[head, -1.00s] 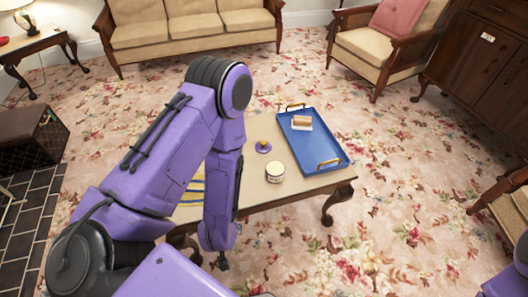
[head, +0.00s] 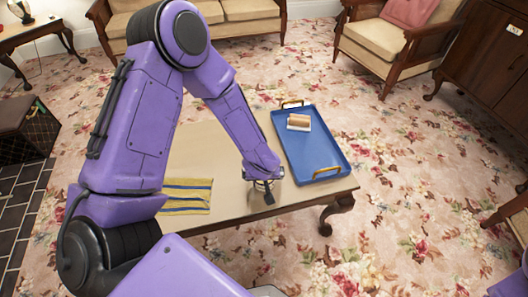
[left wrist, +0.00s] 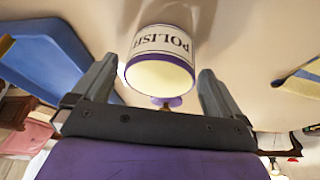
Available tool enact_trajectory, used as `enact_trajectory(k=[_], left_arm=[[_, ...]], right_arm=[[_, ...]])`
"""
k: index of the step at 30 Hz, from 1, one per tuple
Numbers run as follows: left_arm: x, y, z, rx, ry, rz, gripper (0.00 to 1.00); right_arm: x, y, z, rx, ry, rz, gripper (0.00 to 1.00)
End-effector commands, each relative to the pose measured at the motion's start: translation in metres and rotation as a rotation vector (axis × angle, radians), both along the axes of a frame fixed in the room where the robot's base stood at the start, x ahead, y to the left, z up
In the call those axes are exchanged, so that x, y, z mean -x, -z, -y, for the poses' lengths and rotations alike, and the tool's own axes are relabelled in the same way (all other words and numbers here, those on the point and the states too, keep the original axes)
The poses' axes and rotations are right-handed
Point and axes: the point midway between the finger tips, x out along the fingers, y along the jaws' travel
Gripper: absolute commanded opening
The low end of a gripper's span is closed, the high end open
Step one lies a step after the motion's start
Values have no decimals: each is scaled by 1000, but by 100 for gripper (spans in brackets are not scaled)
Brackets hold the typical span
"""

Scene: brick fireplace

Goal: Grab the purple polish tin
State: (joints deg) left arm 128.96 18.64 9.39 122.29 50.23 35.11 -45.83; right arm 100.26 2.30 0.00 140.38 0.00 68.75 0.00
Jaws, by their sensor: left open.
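The polish tin (left wrist: 162,58) is a short round tin with a white label reading POLISH, purple rims and a cream end. It shows upside down in the left wrist view, between the two fingertips, with a gap visible on each side. My left gripper (head: 265,189) is open and low over the table's front right part. It hides the tin in the head view. A small purple and gold piece (left wrist: 166,103) shows partly behind the tin in the wrist view. My right gripper is not in view.
A blue tray (head: 330,152) with gold handles holds a wooden and white brush-like item (head: 299,122), just right of my gripper. A yellow and blue-grey striped cloth (head: 187,196) lies to the left on the beige table (head: 225,205). A sofa and armchair stand beyond.

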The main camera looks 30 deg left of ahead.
Motion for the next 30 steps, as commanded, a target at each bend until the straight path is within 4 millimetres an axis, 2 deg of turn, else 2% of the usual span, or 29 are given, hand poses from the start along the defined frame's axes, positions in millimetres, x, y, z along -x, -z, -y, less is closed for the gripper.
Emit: enact_trajectory(k=[2, 8, 9, 11, 12, 14, 22, 23, 24, 26, 30], left_arm=[[-2, 8, -1, 0, 0, 0, 100], [-3, 8, -2, 0, 0, 0, 100], [-3, 8, -2, 0, 0, 0, 94], [-3, 8, -1, 0, 0, 0, 74], [-3, 8, -2, 0, 0, 0, 61], [-3, 8, -2, 0, 0, 0, 43], [-3, 6, -1, -1, 0, 1, 43], [-3, 4, -1, -1, 0, 1, 36], [-3, 1, -1, -1, 1, 1, 29], [-3, -6, -1, 0, 1, 1, 29], [-1, -35, 1, -1, 3, 2, 29]], right_arm=[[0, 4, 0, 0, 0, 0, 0], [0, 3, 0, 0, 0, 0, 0], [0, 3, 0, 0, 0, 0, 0], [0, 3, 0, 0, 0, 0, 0], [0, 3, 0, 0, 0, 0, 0], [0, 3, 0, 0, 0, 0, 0], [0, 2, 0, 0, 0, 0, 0], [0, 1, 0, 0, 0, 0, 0], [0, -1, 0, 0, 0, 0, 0], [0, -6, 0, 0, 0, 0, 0], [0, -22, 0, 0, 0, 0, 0]])
